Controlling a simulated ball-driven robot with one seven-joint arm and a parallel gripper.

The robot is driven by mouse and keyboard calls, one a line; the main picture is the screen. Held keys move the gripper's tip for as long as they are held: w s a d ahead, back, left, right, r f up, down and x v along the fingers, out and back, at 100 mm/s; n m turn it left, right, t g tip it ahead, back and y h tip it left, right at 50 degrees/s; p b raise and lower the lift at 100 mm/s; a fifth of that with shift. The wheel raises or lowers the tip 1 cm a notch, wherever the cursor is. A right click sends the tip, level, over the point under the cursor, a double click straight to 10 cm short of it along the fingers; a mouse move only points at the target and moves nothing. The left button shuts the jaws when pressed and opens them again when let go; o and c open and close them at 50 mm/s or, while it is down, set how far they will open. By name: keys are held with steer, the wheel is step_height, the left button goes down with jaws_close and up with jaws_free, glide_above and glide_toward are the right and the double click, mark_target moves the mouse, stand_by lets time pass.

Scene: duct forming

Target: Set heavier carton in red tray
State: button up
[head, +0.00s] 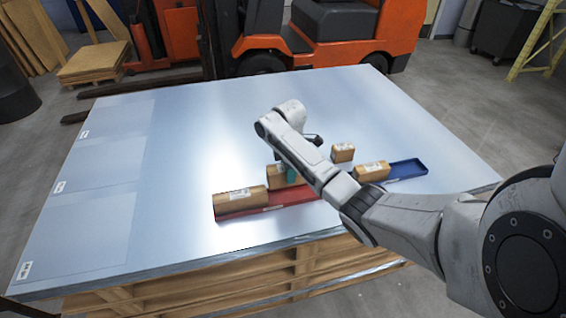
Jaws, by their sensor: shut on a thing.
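The long red tray (274,207) lies on the metal tabletop, partly hidden behind my arm. A long brown carton (238,201) with a white label lies in its left end. My gripper (291,175), with a teal fingertip showing, is mostly hidden by my arm. It is shut on a brown carton (277,180), at or just above the tray's back edge; contact is unclear. A small carton (343,152) stands on the table behind the blue tray (408,170). Another carton (371,171) sits in the blue tray's left end. Weights cannot be seen.
The sheet-metal tabletop (210,130) has wide free room at the back and left. Flat pale panels with small labels (59,187) mark its left side. An orange forklift (330,35) stands behind. My arm crosses the right front.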

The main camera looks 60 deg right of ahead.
steer(key=shift+s+d+r, duration=0.2)
steer(key=shift+d, duration=0.45)
steer(key=shift+d+f, duration=0.2)
step_height(320, 180, down, 6)
steer(key=b, duration=0.6)
steer(key=shift+f+b, duration=0.85)
steer(key=shift+f, duration=0.7)
steer(key=o, duration=1.5)
steer(key=shift+a+f, duration=0.1)
step_height(320, 180, up, 11)
steer(key=shift+f, duration=0.1)
